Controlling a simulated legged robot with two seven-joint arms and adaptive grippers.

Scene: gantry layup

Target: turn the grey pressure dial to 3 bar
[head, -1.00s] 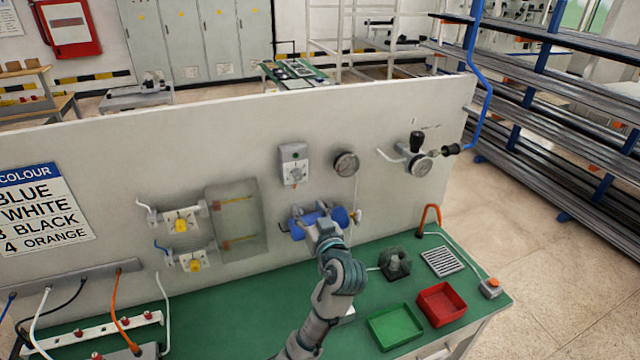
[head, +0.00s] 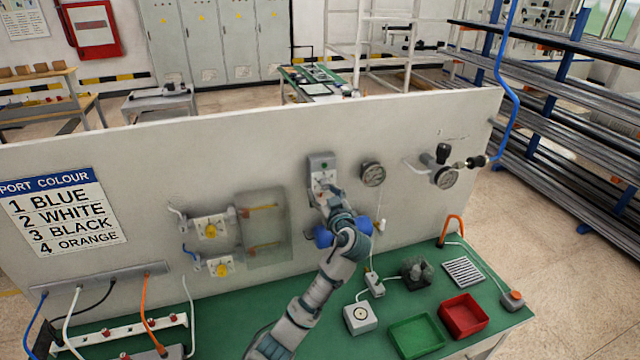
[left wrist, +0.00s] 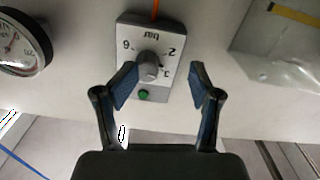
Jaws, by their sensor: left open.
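The grey pressure dial (left wrist: 149,66) is a round knob on a pale box (left wrist: 170,30) fixed to the panel, with printed numbers, the word "bar" and a green button (left wrist: 143,94). In the head view the box (head: 321,162) shows above my left gripper (head: 324,194), which partly covers the dial. In the left wrist view my left gripper (left wrist: 166,80) is open. Its blue-padded fingers are on either side of the knob, the left one closer to it; contact cannot be told. The pointer's exact setting is unclear. My right gripper is not in view.
A round gauge (head: 372,173) is on the panel right of the dial box. A blue part (head: 323,237) sits below, partly behind my arm. A valve with a gauge (head: 443,176) is farther right. Green (head: 417,336) and red (head: 463,315) trays stand on the bench.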

